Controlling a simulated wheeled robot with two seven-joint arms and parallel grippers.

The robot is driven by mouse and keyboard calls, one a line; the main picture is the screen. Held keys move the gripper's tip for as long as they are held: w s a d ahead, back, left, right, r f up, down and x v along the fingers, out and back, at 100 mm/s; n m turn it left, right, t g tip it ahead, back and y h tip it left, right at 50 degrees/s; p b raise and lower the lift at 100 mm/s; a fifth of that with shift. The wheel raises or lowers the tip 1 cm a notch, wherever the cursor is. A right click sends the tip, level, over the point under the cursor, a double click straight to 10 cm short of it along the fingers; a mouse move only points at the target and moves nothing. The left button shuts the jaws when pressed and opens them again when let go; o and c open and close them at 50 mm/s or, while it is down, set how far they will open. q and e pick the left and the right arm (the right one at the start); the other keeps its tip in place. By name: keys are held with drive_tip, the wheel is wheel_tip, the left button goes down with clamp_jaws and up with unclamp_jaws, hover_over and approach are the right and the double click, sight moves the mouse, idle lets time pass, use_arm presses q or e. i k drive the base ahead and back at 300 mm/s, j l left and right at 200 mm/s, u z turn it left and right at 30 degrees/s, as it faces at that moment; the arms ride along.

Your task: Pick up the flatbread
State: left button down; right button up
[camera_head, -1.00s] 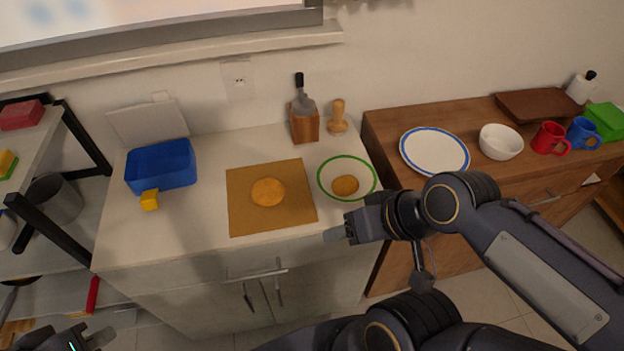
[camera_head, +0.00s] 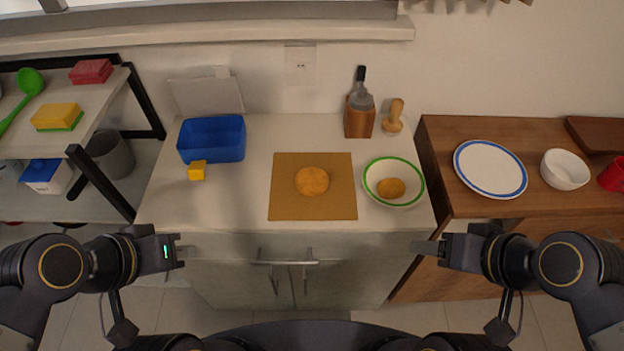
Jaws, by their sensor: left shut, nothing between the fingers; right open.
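A flat round golden flatbread (camera_head: 312,181) lies on a brown square board (camera_head: 285,208) in the middle of the white counter. Another round golden-brown piece (camera_head: 391,188), smaller in view, lies in a white bowl with a green rim (camera_head: 405,168), just right of the board. My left gripper (camera_head: 181,251) is shut and empty, at the counter's front left, away from the flatbread. My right gripper (camera_head: 415,247) is open and empty, in front of the counter's right end, below the bowl in the picture. Neither gripper touches the flatbread.
A blue bin (camera_head: 212,140) and a small yellow block (camera_head: 197,171) stand left on the counter. A wooden utensil holder (camera_head: 359,121) and wooden tool (camera_head: 394,117) stand behind the bowl. A plate (camera_head: 490,169) lies on the right cabinet. The counter's front left is clear.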

sight(310, 181)
drive_tip(key=u, duration=1.5)
drive_tip(key=k+l+u, duration=0.3)
drive_tip(key=l+u, duration=0.2)
drive_tip(key=k+l+u, duration=0.45)
drive_tip(key=i+l, duration=0.05)
drive_tip(key=l, duration=0.05)
